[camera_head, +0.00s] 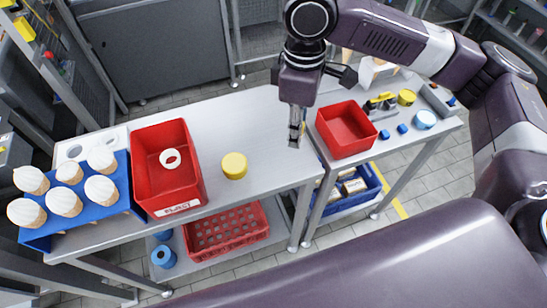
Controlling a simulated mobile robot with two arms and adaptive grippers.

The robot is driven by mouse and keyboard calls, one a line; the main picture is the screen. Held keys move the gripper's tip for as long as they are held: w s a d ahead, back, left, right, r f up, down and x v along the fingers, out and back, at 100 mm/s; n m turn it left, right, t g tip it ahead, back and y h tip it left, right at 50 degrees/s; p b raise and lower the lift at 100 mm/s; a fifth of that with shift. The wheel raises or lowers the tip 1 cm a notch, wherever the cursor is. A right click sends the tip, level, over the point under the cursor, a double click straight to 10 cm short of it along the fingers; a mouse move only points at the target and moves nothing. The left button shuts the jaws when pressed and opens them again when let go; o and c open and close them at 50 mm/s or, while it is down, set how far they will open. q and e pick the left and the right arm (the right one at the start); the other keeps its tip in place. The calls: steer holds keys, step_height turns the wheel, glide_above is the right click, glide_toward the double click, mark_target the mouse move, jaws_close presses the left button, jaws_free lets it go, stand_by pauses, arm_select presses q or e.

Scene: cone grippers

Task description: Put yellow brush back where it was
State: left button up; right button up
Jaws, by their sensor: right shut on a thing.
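My right gripper (297,112) reaches down from the top over the right part of the long table (262,120). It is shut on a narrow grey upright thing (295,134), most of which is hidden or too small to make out. I cannot tell if this is the brush, as no yellow shows on it. A small yellow and dark item (380,103) lies on the right table, and its kind is unclear. A round yellow piece (234,165) sits on the long table. My left gripper is not in view.
A red bin (165,200) holding a pale ring (170,159) and a blue rack (130,195) of white-topped cones stand at the left. Another red bin (345,148) is on the right table, near small blue pieces. The long table between the bins is mostly clear.

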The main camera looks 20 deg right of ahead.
steer(key=w+n, duration=0.2)
steer(key=n, duration=0.4)
steer(key=r+n+b, duration=0.1)
steer(key=n+b, duration=0.1)
steer(key=n, duration=1.7)
glide_above(272, 160)
step_height(272, 160, down, 19)
steer(key=p, duration=0.3)
steer(key=shift+p, duration=0.35)
steer(key=shift+f, duration=0.45)
steer(key=shift+f, duration=0.1)
steer(key=o, duration=1.1)
